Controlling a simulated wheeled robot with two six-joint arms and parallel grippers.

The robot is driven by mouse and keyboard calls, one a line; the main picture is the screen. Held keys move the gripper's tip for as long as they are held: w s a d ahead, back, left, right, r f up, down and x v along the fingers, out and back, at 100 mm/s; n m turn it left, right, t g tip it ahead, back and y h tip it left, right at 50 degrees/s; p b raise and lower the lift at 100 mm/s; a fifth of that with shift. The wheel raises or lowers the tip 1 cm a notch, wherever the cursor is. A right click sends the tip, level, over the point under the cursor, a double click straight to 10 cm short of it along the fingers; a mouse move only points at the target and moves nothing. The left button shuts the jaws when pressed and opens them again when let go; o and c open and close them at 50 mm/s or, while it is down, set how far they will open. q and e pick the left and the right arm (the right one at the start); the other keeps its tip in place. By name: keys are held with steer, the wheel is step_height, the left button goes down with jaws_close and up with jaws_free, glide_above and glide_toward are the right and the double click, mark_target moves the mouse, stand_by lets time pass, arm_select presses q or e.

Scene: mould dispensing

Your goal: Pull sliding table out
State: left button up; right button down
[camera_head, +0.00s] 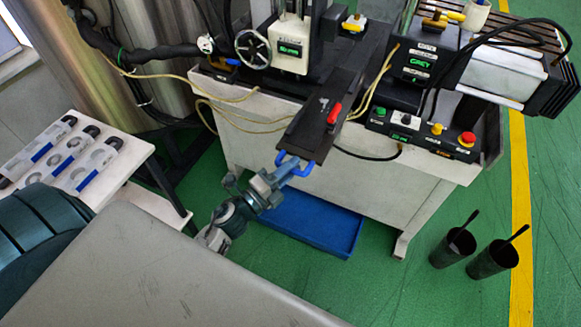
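The sliding table (318,122) is a dark flat plate on the machine, with a red knob (334,113) on it. Its near end sticks out past the machine's pale front edge. A blue U-shaped handle (308,169) is on that near end. My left gripper (287,170) comes up from the lower left and is at the handle's outer bar, its fingers appearing closed around it. The fingertips are small and partly merge with the handle. My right gripper is not in view.
A control box (425,135) with buttons is right of the sliding table. A blue tray (335,228) lies on the floor below. Two dark cups (492,262) stand on the floor at right. A white side table (130,165) with tools is at left. Green floor is free at lower right.

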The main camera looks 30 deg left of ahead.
arm_select(q)
steer(key=shift+o, duration=0.5)
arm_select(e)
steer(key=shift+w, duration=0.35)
